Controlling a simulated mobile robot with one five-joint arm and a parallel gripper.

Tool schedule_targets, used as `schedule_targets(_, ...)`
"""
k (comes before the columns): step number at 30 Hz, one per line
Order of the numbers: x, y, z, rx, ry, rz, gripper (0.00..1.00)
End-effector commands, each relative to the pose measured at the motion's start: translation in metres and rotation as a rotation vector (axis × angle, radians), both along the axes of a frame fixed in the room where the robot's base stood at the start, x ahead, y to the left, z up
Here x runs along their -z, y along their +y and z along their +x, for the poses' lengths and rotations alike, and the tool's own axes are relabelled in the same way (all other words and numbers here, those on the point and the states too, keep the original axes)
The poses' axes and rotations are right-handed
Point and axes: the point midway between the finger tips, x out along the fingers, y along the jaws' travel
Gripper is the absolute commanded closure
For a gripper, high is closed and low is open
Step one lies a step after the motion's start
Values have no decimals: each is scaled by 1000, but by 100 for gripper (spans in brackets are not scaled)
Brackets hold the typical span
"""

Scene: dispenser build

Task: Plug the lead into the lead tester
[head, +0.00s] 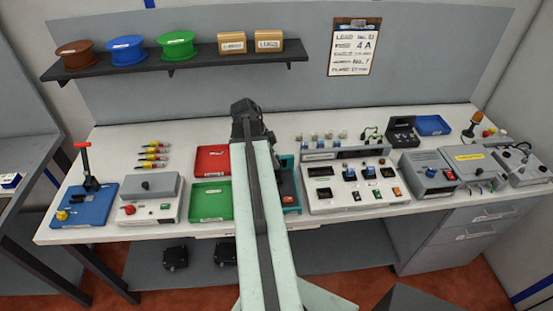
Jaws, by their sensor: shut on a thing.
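My arm reaches away from me over the middle of the bench, and its dark end with my gripper (246,120) is near the back. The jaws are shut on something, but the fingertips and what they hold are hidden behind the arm. I cannot make out the lead. No unit has a readable name for the lead tester, so I cannot tell which it is. A teal-framed unit (291,207) stands just right of my arm, partly covered by it. A wide grey panel unit (330,197) with switches and sockets stands to its right.
A red tray (211,162) and green tray (211,200) lie left of my arm. A grey box with a yellow label (471,157) and a blue tray (432,125) are on the right. A blue-based lever press (85,208) stands at far left. A shelf (190,64) holds spools.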

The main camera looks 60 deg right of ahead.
Motion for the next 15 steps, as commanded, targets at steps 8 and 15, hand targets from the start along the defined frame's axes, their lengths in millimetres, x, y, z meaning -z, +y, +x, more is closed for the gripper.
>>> schedule_targets(8,2,9,14,-27,0,0,100)
schedule_targets(15,20,12,18,-35,0,1,100)
